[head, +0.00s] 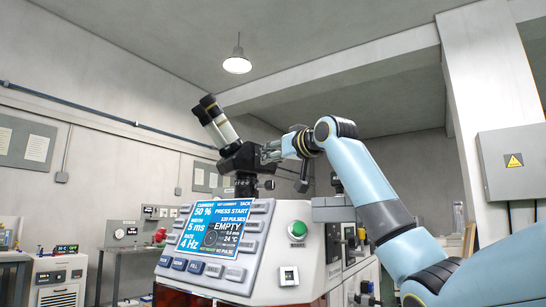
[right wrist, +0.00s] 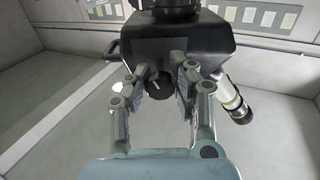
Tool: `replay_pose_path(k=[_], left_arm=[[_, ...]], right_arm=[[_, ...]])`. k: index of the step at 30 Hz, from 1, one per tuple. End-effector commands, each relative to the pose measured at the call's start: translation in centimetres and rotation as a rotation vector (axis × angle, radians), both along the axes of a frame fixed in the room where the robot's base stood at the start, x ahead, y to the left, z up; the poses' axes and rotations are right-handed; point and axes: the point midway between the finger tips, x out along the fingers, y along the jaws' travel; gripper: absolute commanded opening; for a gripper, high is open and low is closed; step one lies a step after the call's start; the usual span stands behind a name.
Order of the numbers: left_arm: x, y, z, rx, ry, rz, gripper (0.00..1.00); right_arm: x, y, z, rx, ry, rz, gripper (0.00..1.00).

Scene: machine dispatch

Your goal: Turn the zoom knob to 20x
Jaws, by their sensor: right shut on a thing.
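The microscope (head: 240,156) stands on top of the machine, with its eyepieces tilted up to the left. In the right wrist view its dark body (right wrist: 165,48) fills the upper middle. The zoom knob (right wrist: 158,85) is a round black knob with a pale pointer line, on the side of that body. My right gripper (head: 268,152) reaches the microscope's right side. In the right wrist view its two fingers (right wrist: 161,82) stand on either side of the knob and are shut on it. The scale marks around the knob are not readable. My left gripper is not in view.
The machine's panel (head: 215,232) with a lit screen and several buttons is below the microscope. A green button (head: 297,230) is on its front right. A grey electrical box (head: 511,158) hangs at the right. Benches with equipment stand at the left.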

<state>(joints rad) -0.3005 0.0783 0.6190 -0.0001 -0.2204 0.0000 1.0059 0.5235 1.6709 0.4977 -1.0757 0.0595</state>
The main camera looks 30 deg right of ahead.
Motion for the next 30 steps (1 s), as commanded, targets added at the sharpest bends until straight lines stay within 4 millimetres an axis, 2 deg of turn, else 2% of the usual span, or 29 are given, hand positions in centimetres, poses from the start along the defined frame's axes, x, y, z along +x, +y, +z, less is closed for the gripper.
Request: replay_pose_path(k=[11, 30], left_arm=[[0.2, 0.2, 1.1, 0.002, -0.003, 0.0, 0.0], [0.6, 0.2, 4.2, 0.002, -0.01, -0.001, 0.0]], right_arm=[[0.0, 0.0, 0.1, 0.148, 0.002, 0.001, 0.0], [0.0, 0.1, 0.0, 0.74, 0.007, -0.001, 0.0]])
